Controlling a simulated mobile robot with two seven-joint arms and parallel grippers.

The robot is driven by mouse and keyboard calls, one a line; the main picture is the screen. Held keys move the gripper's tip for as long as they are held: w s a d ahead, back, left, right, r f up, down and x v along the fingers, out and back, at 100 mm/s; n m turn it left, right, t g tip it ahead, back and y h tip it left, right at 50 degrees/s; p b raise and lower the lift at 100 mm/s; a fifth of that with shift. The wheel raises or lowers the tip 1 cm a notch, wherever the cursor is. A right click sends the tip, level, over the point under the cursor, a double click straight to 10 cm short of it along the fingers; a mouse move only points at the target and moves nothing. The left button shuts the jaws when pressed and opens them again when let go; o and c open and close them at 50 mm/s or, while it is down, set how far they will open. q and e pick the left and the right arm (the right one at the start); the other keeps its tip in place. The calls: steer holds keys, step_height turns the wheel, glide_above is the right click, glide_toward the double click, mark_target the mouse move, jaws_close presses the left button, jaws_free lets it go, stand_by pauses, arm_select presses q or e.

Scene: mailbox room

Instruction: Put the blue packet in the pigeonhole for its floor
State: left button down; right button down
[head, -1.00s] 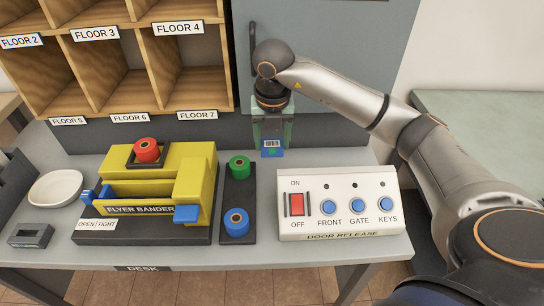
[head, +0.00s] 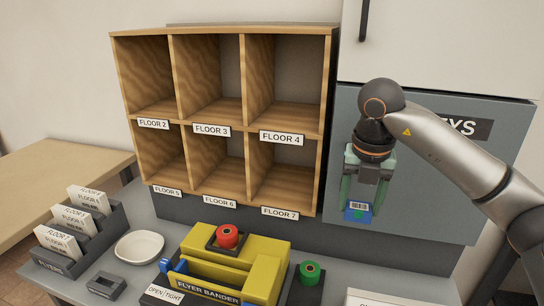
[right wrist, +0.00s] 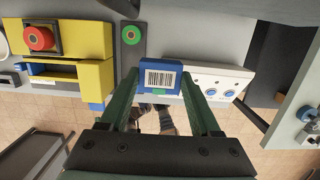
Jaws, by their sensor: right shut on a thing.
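The blue packet (head: 358,214) has a white barcode label; I cannot read a floor on it. My right gripper (head: 360,203) is shut on it and holds it in the air, to the right of the pigeonhole rack. In the right wrist view the packet (right wrist: 160,66) sits between the fingertips with its barcode facing the camera. The wooden pigeonhole rack (head: 326,125) has two rows, with FLOOR 2, 3 and 4 above and FLOOR 5, 6 and 7 below. The pigeonholes look empty. My left gripper is not in view.
A grey KEYS cabinet (head: 425,195) stands behind my right gripper. Below the rack are the yellow flyer bander (head: 262,275), a white dish (head: 139,247) and a flyer holder (head: 95,250). The door release panel (right wrist: 222,75) shows in the right wrist view.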

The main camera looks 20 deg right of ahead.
mark_target(350, 220)
steer(key=n, duration=0.2)
steer(key=a+n, duration=0.1)
steer(key=n, duration=0.1)
steer(key=f+n+y+p, duration=0.1)
steer(key=shift+s+a+n, duration=0.2)
steer(key=shift+s+n, duration=0.2)
steer(key=n, duration=0.2)
steer(key=a+n, duration=0.1)
steer(key=n, duration=0.1)
steer(key=s+f+n+p, duration=0.1)
steer(key=n, duration=0.1)
steer(key=shift+a+y, duration=0.25)
steer(key=shift+y, duration=0.15)
steer(key=s+a+f+n+g+p, duration=0.1)
steer(key=s+a+f+n+p, duration=0.1)
steer(key=n, duration=1.3)
steer(key=s+a+f+n+g+p, duration=0.2)
steer(key=s+a+n, duration=0.3)
steer(key=n, duration=1)
steer(key=shift+s+f+n+h+p, duration=0.3)
steer(key=shift+s+h+p, duration=0.15)
steer(key=shift+s, duration=0.2)
